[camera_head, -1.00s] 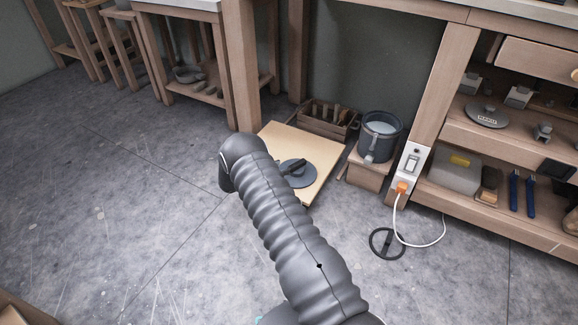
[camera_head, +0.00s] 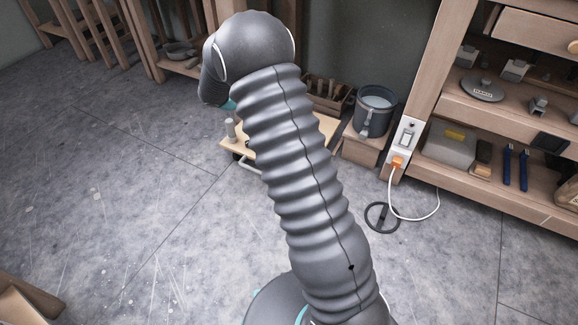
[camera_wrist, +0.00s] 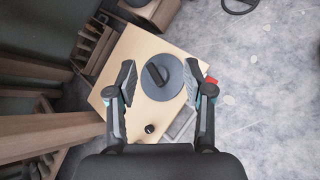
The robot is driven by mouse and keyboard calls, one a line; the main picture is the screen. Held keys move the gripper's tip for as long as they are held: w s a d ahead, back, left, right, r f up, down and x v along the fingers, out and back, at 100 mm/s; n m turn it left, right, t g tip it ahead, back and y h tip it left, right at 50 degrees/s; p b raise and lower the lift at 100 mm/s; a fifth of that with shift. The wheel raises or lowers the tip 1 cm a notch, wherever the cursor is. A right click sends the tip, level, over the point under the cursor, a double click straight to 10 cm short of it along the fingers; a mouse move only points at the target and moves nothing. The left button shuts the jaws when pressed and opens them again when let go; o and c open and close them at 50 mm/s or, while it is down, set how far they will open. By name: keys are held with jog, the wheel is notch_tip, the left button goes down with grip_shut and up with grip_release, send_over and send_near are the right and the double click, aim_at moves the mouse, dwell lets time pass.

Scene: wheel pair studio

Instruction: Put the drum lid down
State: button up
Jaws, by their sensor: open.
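The drum lid (camera_wrist: 164,88) is a dark grey disc with a raised bar handle across its middle. It lies flat on a pale wooden board (camera_wrist: 140,45) in the wrist view. My gripper (camera_wrist: 160,78) is open above it, with one finger to each side of the lid in the picture and nothing between the pads. The fingers appear apart from the lid. In the head view my arm hides the lid and most of the board (camera_head: 327,128).
A grey bucket (camera_head: 373,112) stands on a wooden block right of the board. A wooden tool crate (camera_head: 328,92) is behind it. A shelf unit (camera_head: 500,120) stands at the right. A black ring (camera_head: 381,217) and white cable (camera_head: 425,218) lie on the floor.

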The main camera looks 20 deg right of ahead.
jog(key=s+a+r+m+y, duration=0.2)
jog(key=s+r+m+y, duration=0.15)
jog(key=s+r, duration=0.6)
jog(key=s+a+r+m+t+y, duration=0.1)
jog(key=s+a+r+m+y, duration=0.1)
jog(key=s, duration=0.7)
jog(key=s+a+r+m+t+y, duration=0.2)
jog(key=s+a+r+m, duration=0.1)
jog(key=s, duration=0.6)
jog(key=s+a+r+m+t+y, duration=0.1)
jog(key=s+a+r+m+y, duration=0.2)
jog(key=s, duration=0.6)
jog(key=shift+a+r+m+t, duration=0.4)
jog(key=shift+a+m, duration=0.35)
jog(key=shift+a, duration=0.2)
jog(key=shift+c, duration=0.9)
jog(key=shift+d, duration=0.1)
